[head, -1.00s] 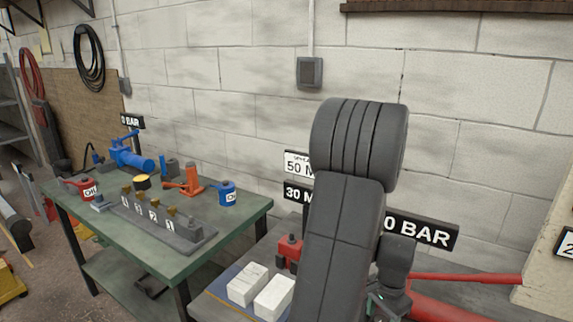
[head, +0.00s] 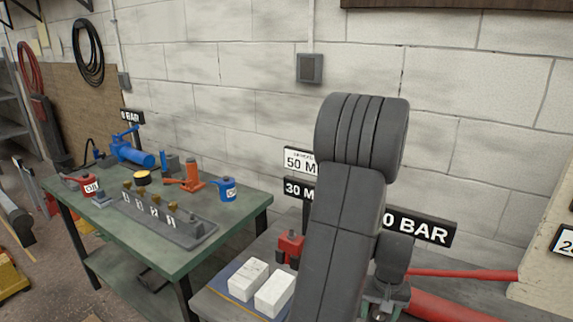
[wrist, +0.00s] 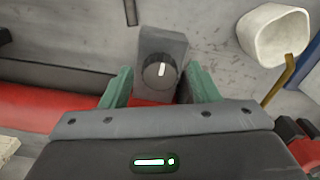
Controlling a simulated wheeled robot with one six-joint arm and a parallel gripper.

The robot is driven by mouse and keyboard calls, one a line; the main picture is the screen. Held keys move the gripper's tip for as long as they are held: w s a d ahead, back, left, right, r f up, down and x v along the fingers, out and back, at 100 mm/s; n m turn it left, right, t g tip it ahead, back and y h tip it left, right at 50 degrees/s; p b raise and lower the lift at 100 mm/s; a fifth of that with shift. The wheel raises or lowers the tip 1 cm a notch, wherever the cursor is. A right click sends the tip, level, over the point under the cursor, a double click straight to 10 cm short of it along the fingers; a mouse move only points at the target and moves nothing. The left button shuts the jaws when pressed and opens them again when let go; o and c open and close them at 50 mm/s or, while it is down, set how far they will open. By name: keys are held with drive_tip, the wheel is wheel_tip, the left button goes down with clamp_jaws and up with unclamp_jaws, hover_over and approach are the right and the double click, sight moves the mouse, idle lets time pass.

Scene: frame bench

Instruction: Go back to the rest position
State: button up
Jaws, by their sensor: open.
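My gripper (wrist: 161,88) is open in the wrist view, with its two green fingers apart and nothing held between them. A grey box with a round dark knob (wrist: 157,72) and a white mark on it shows beyond and between the fingertips. I cannot tell how far the fingertips are from it. In the head view my arm stands in front of the right-hand bench and hides part of it. The gripper's end is mostly hidden there, low at the right of the arm.
A red cylinder (wrist: 50,100) lies left of the fingers, and a white cup-like piece (wrist: 274,35) is at upper right. In the head view, white blocks (head: 248,279) lie left of my arm. A green table (head: 240,221) with several tools stands further left.

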drive_tip(key=n+p, duration=0.1)
drive_tip(key=n, duration=0.3)
drive_tip(key=shift+n, duration=0.4)
drive_tip(key=shift+a, duration=0.1)
